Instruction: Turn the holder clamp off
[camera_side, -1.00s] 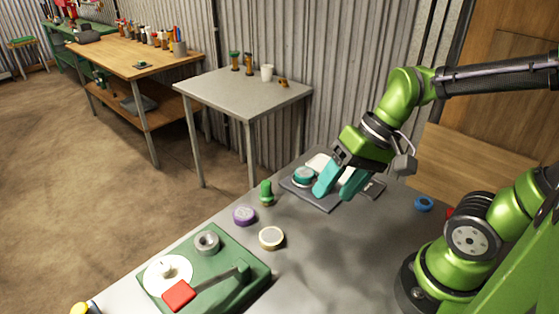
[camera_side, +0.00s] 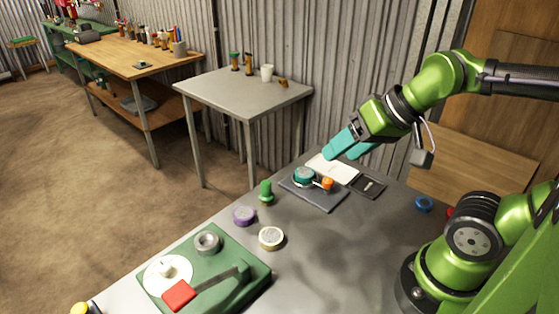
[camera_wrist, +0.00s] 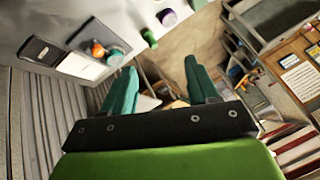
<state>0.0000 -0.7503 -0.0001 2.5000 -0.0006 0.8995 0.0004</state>
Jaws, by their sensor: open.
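A dark grey plate (camera_side: 318,197) on the bench carries a teal round part (camera_side: 304,175) with an orange knob (camera_side: 327,184) at its right. I take this to be the holder clamp, but no label confirms it. In the wrist view the teal part (camera_wrist: 115,58) and orange knob (camera_wrist: 97,48) show at upper left. My gripper (camera_side: 346,151) has teal fingers, open and empty, raised above and behind the plate, apart from the knob. The open fingers also show in the wrist view (camera_wrist: 163,75). Whether the clamp is on or off I cannot tell.
A white pad (camera_side: 336,170) and a dark device (camera_side: 369,187) lie by the plate. A green peg (camera_side: 266,192), purple roll (camera_side: 244,215), cream roll (camera_side: 271,238) and blue ring (camera_side: 424,204) stand nearby. A green box (camera_side: 250,292) with a red-ended lever is in front.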

